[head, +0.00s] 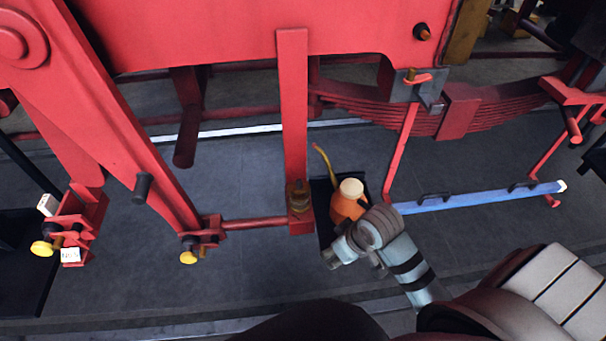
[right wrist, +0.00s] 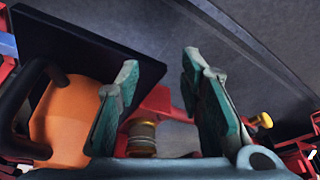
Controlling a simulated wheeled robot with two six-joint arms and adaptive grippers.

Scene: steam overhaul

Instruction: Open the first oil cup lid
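A brass cup-like fitting (head: 299,196), which looks like an oil cup, stands at the lower end of the red vertical bar in the head view. It also shows between my fingers in the right wrist view (right wrist: 142,138); its lid cannot be made out clearly. My right gripper (right wrist: 160,75) is open, its two teal fingers apart with nothing gripped. In the head view its wrist is just right of and below the fitting, and the fingers are not clearly seen. Yellow-knobbed fittings sit further left, one (head: 188,257) on the red rod end and one (head: 41,248) beyond. My left gripper is not in view.
An orange oil can (head: 345,207) with a pale cap and yellow spout stands on a black tray (head: 321,190) close beside my right wrist. A blue bar (head: 480,197) lies to the right. Red rods and a leaf spring (head: 400,108) hang above. The dark floor at front left is clear.

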